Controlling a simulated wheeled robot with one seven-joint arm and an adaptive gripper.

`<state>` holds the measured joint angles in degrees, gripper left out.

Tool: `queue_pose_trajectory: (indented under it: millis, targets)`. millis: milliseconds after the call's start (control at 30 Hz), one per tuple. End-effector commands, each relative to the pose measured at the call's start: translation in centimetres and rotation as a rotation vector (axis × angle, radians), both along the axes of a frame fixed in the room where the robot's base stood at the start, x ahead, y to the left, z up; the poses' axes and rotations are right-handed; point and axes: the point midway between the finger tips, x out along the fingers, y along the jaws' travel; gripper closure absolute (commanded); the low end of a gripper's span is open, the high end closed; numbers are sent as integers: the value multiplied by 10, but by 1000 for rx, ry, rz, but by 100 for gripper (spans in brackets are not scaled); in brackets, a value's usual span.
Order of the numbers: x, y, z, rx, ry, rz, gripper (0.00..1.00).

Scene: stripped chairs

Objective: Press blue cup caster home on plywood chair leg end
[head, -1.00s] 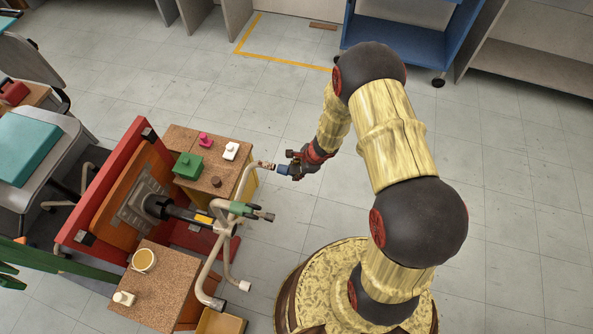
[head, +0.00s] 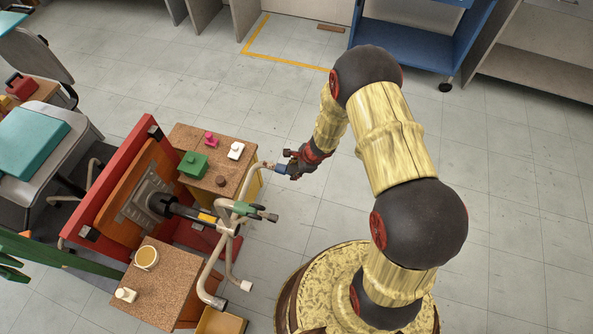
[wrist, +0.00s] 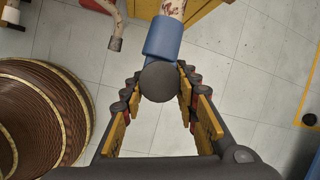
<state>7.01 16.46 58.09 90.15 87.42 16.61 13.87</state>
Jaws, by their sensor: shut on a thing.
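The blue cup caster (wrist: 165,38) has a blue sleeve and a dark grey ball. My gripper (wrist: 159,80) is shut around the ball, with one finger on each side. A pale, rust-flecked leg end (wrist: 173,8) meets the open mouth of the blue sleeve and appears to go into it; how deep is hidden. In the head view my gripper (head: 293,166) holds the blue caster (head: 281,169) at the upper right leg. The plywood chair (head: 132,185), with red and orange panels, lies tipped with its bent tube legs (head: 210,262) toward me.
Another leg end (wrist: 115,43) hangs close by in the wrist view. Two brown-topped stands flank the chair; the upper one (head: 232,175) holds a green box (head: 193,165) and small blocks. Open floor (head: 300,100) lies beyond my gripper.

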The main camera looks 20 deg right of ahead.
Motion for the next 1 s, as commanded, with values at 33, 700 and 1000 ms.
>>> queue_pose_trajectory:
  millis: [33,700,1000]
  targets:
    - [1,1,0,0,0,1,100]
    - [12,17,0,1,-1,1,100]
    - [12,16,0,0,0,0,54]
